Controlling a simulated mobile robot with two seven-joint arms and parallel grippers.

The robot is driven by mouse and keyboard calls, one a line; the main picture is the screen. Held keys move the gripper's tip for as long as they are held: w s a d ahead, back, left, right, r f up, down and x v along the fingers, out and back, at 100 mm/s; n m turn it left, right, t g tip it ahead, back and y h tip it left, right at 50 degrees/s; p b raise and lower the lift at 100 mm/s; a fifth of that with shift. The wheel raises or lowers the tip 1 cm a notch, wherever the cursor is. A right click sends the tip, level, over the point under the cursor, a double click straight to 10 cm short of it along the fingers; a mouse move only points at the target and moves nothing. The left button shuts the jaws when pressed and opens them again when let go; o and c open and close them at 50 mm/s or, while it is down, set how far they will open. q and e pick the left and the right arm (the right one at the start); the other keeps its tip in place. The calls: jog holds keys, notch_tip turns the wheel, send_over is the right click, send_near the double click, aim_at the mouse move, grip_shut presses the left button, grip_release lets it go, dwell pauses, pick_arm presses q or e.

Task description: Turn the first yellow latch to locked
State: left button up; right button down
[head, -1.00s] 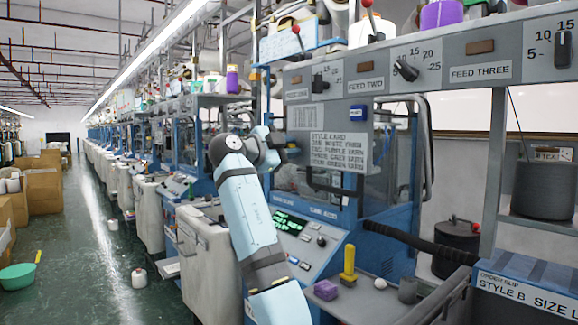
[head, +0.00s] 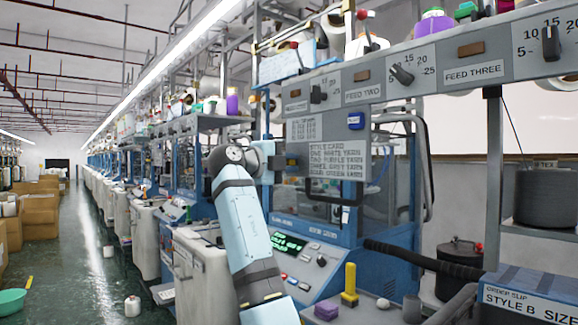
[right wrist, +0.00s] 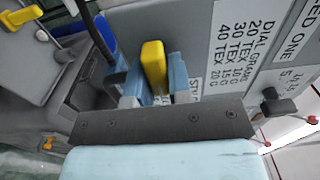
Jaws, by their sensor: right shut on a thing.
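A yellow latch (right wrist: 153,66) stands between the two light blue fingers of my right gripper (right wrist: 153,88) in the right wrist view. The fingers are shut on it, and its upper end sticks out beyond them. In the head view my right gripper (head: 288,162) is at the left side of the machine's grey front panel, just left of the style card (head: 333,163). My own wrist and fingers hide most of the latch there. Another yellow handle (right wrist: 24,16) shows at the upper left of the right wrist view. My left gripper is not in view.
The grey feed panel (head: 425,72) with dark knobs runs above the gripper. A blue control console (head: 318,262) stands below. The aisle (head: 92,250) on the left is largely open.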

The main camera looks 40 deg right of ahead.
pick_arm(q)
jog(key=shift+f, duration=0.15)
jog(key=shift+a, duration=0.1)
pick_arm(e)
jog(key=c, duration=1.1)
grip_release()
jog(key=shift+a, duration=0.1)
pick_arm(q)
jog(key=shift+p, duration=0.4)
pick_arm(e)
jog(key=a, duration=0.9)
jog(key=s+a, duration=0.1)
jog(key=a, duration=0.3)
jog(key=shift+a, duration=0.35)
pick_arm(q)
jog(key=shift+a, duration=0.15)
